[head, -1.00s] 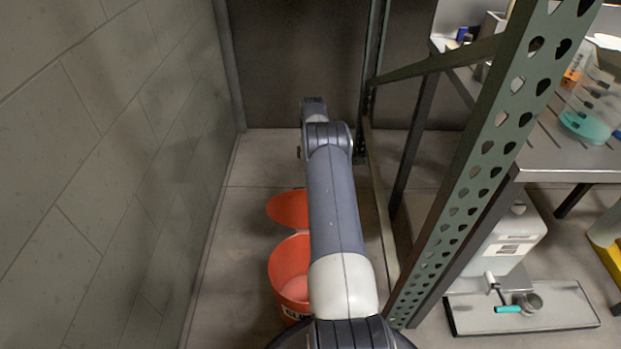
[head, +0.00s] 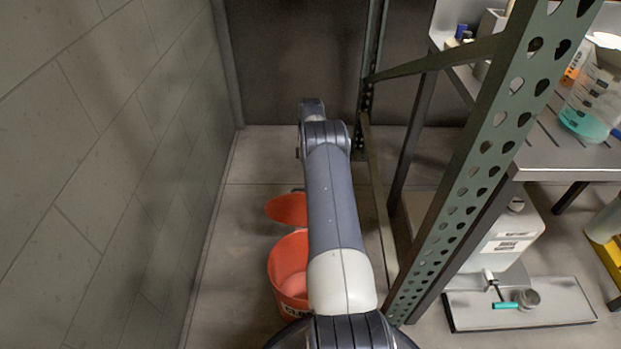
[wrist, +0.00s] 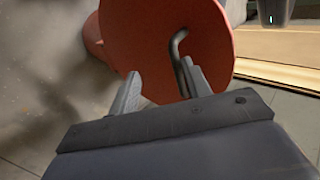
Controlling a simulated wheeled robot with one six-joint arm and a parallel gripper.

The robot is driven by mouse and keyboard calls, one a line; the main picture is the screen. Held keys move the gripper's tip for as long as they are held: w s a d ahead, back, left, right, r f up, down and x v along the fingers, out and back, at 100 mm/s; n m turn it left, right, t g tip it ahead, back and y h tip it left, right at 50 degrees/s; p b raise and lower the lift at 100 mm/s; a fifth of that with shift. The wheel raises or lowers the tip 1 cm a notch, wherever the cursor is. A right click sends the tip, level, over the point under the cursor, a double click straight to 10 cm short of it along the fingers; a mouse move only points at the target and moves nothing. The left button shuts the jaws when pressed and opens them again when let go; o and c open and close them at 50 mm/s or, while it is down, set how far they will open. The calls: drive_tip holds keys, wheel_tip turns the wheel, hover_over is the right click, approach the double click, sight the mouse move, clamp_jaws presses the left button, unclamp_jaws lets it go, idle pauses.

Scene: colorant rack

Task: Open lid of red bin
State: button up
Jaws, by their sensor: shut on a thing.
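The red bin (head: 288,268) stands on the floor between the wall and the green rack upright. Its open mouth and inside show, and my arm covers its right side. The round red lid (head: 287,208) is off the mouth, just beyond the bin's far rim. In the wrist view the lid (wrist: 150,45) fills the upper middle, with a dark bent handle (wrist: 179,55) on its face. My gripper (wrist: 162,70) is at this handle, one finger on each side, shut on it. The fingertips are hidden from the head view by my arm.
A grey block wall (head: 110,170) is close on the left. The green perforated rack upright (head: 480,180) is close on the right. A metal table (head: 565,160), a white jug (head: 505,240) and a floor tray (head: 560,312) lie beyond it. Bare floor shows left of the bin.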

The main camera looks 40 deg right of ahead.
wheel_tip(320, 180, up, 9)
drive_tip(key=p, duration=0.9)
drive_tip(key=shift+r, duration=0.2)
drive_tip(key=shift+f, duration=0.1)
wheel_tip(320, 180, down, 9)
drive_tip(key=b, duration=0.8)
drive_tip(key=shift+b, duration=0.35)
